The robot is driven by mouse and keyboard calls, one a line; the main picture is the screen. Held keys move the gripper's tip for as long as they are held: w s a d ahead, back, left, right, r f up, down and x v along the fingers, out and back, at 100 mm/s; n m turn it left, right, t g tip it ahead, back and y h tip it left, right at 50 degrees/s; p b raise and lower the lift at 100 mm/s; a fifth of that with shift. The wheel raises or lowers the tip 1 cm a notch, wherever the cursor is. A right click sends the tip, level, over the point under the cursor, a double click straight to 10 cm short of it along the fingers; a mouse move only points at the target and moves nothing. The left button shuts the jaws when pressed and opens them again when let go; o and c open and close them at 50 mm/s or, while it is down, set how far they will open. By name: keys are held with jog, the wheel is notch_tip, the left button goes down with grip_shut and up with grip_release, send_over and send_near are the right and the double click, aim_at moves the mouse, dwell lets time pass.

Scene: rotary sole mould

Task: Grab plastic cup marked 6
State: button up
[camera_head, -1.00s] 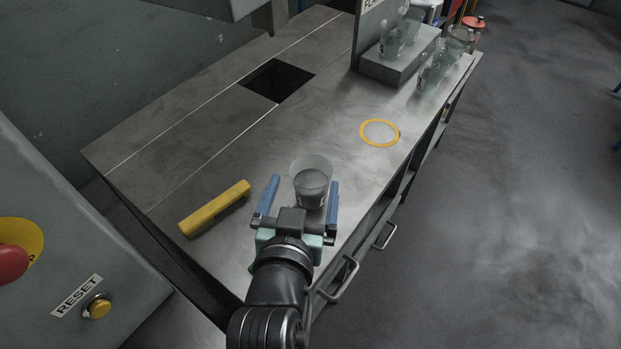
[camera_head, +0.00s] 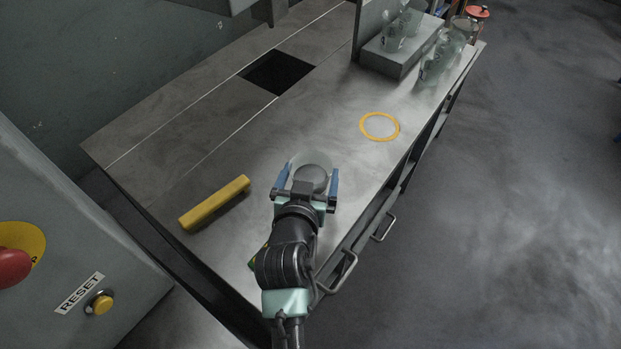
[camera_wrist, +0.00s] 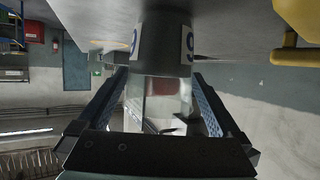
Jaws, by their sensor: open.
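A translucent plastic cup (camera_head: 306,160) with grey contents stands upright on the metal bench in the head view. My gripper (camera_head: 309,180) is open, with one blue finger on each side of the cup. In the upside-down wrist view, the cup (camera_wrist: 161,58) is between the two fingers (camera_wrist: 160,79), with its rim side toward the bottom of the picture. Its white label shows a mark that looks like 9 in this inverted view, so 6 upright. Whether the fingers touch the cup cannot be told.
A yellow bar (camera_head: 214,203) lies left of the cup. A yellow ring (camera_head: 367,133) is marked on the bench to the right. A dark square opening (camera_head: 278,73) is further back. More clear cups (camera_head: 432,69) stand at the far right, some on a grey block (camera_head: 393,62).

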aim_at(313, 165)
jog(key=shift+x, duration=1.7)
jog(key=shift+c, duration=0.3)
jog(key=shift+r, duration=0.15)
jog(key=c, duration=0.6)
